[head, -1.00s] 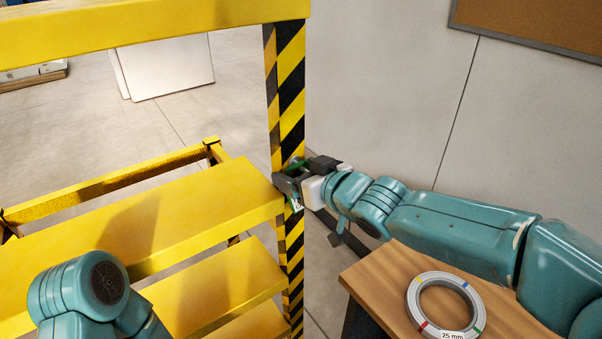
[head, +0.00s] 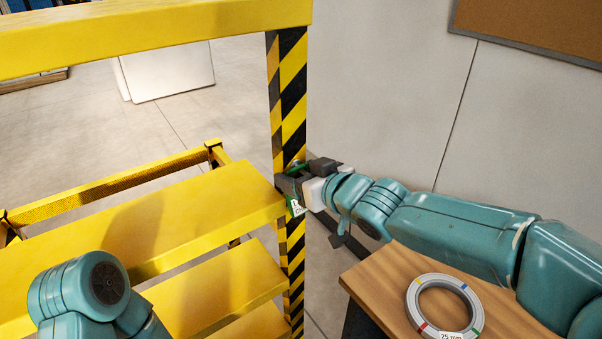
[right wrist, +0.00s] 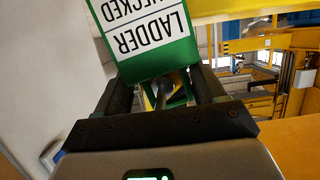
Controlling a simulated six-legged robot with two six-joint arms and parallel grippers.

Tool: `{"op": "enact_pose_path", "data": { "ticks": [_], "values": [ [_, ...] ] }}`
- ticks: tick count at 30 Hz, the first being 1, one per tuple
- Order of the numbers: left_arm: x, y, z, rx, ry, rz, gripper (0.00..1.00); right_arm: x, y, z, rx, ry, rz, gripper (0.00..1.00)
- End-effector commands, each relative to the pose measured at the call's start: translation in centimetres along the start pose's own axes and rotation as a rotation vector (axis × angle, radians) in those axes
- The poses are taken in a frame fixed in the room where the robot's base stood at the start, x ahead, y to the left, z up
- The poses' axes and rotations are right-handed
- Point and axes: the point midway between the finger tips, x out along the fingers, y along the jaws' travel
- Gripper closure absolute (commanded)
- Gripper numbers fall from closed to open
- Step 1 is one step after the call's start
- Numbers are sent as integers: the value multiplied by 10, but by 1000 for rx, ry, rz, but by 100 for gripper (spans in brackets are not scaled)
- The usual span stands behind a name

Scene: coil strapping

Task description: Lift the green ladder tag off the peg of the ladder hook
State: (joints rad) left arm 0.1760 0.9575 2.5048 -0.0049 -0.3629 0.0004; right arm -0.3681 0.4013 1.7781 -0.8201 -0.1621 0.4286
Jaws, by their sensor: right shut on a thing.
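The green ladder tag (head: 296,207), with a white label, shows at the striped ladder post in the head view. In the right wrist view the tag (right wrist: 150,50) fills the top centre, its "LADDER CHECKED" print upside down. My right gripper (head: 291,186) is at the post, shut on the tag, and its dark fingers show on both sides of it in the right wrist view (right wrist: 165,88). A green part (head: 297,166) shows just above the gripper, perhaps the ladder hook. The peg is not clear, so I cannot tell whether the tag is still on it. My left gripper is out of view.
The yellow ladder's steps (head: 150,215) and top rail (head: 150,32) lie left of my right gripper. The black-and-yellow post (head: 291,100) is right beside it. A wooden table (head: 385,275) with a grey ring (head: 412,297) stands at lower right. A plain wall (head: 390,110) is behind.

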Motion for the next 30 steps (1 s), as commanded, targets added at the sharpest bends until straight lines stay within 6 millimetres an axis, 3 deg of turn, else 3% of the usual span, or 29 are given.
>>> {"op": "enact_pose_path", "data": {
  "ticks": [14,30],
  "values": [
    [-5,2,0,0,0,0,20,-2,0,-6,1,4,1,80],
    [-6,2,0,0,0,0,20,-25,1,-4,1,5,1,80]
  ]
}}
